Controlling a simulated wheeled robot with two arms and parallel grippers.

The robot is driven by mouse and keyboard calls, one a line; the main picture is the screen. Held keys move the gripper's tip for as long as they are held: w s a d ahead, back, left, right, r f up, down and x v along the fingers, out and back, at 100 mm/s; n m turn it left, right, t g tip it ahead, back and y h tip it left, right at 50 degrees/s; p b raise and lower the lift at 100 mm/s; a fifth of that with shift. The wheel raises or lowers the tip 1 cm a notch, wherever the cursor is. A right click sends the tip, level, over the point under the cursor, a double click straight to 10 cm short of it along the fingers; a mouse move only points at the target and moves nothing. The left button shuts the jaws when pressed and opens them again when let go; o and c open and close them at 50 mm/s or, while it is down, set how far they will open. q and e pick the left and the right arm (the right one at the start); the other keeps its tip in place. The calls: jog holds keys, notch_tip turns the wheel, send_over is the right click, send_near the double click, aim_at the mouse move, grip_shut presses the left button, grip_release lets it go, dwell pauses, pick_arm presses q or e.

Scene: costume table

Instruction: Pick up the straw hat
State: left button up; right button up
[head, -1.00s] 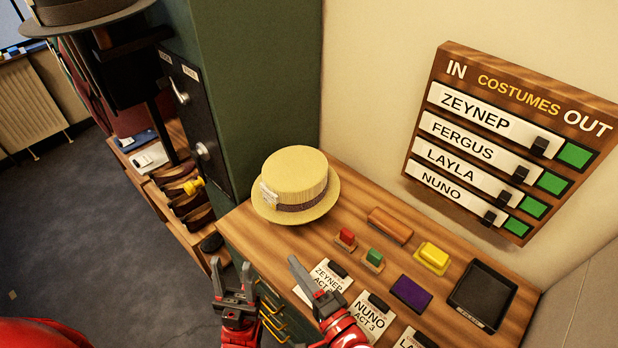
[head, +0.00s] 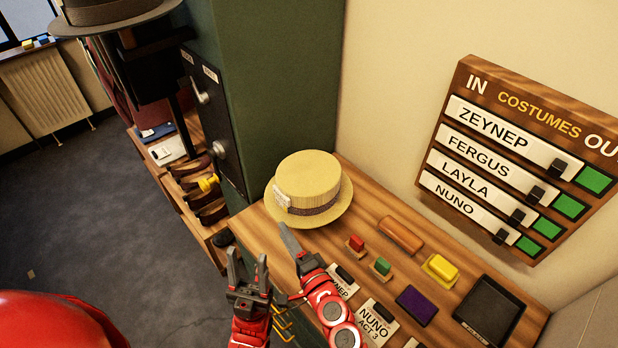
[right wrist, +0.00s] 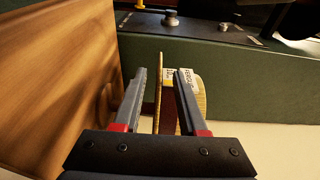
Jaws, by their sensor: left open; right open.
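The straw hat (head: 309,182) sits brim down on the wooden table's left end, with a dark band and a pale tag on its side. My right gripper (head: 287,234) is open at the hat's near brim. In the right wrist view the brim (right wrist: 158,92) shows edge-on between the two open fingers (right wrist: 162,76), with the tagged crown behind the right finger. I cannot tell whether the fingers touch it. My left gripper (head: 247,256) is open and empty, lower and to the left, off the table's near edge.
Stamps, a brown block (head: 400,235), a purple pad (head: 416,306), name cards (head: 374,322) and a black tray (head: 487,311) lie right of the hat. A green cabinet (head: 275,90) stands close behind its left side. A costume board (head: 520,160) hangs on the wall.

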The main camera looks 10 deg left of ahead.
aim_at(280, 217)
jog(key=shift+w+d+p+x, duration=0.15)
jog(key=shift+p+x, duration=0.05)
jog(key=shift+x, duration=0.75)
jog(key=shift+w+d+p+x, duration=0.1)
jog(key=shift+d+p+x, duration=0.05)
jog(key=shift+x, duration=0.8)
jog(key=shift+w+d+p+x, duration=0.15)
jog(key=shift+p+x, duration=0.05)
jog(key=shift+x, duration=0.8)
jog(key=shift+s, duration=0.1)
grip_shut()
